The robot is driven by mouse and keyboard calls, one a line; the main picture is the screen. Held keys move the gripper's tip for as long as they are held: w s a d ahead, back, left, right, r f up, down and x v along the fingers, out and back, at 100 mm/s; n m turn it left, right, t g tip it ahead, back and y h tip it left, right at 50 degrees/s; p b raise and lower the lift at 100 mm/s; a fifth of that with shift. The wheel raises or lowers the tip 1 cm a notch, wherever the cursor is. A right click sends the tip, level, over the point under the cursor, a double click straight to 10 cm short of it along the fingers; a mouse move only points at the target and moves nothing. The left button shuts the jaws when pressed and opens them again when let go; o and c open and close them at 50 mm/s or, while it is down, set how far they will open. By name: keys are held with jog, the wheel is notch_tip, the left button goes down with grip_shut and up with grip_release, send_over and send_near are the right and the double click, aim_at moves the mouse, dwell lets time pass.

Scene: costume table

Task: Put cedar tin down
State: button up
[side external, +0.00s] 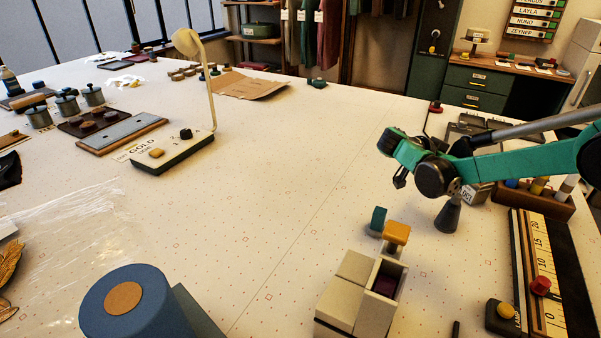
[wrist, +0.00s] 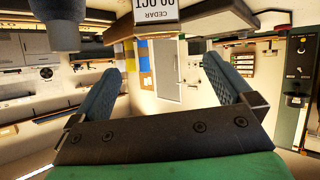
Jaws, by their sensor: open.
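My gripper (side external: 400,178) is open and empty above the right part of the table, its jaws pointing left and down. The wrist view shows its two blue-grey fingers (wrist: 163,66) spread wide with nothing between them. The cedar tin shows in the wrist view by its white label (wrist: 157,10), upside down at the top edge, beyond the fingertips; most of its body is out of frame. In the side view a grey box with a white label (side external: 467,193), probably this tin, stands on the table behind my wrist, partly hidden.
A dark grey cone (side external: 448,215) stands under my wrist. A beige box with compartments (side external: 358,290), an orange-topped block (side external: 397,234) and a ruler board (side external: 545,255) are nearby. A lamp (side external: 190,145) stands left. The table's middle (side external: 290,190) is clear.

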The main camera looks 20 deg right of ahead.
jog(key=s+a+r+n+t+y, duration=0.3)
jog(key=s+r+n+y, duration=0.4)
jog(key=n, duration=0.2)
jog(key=s+a+n+t+y, duration=0.2)
jog(key=s+n, duration=0.1)
jog(key=s, duration=0.2)
jog(key=s+a+f+n+t+y, duration=0.1)
jog(key=s+a+n+y, duration=0.2)
jog(key=s+n, duration=0.1)
jog(key=shift+s+a+t+y, duration=0.3)
jog(key=shift+s+t, duration=0.1)
jog(key=shift+s, duration=0.1)
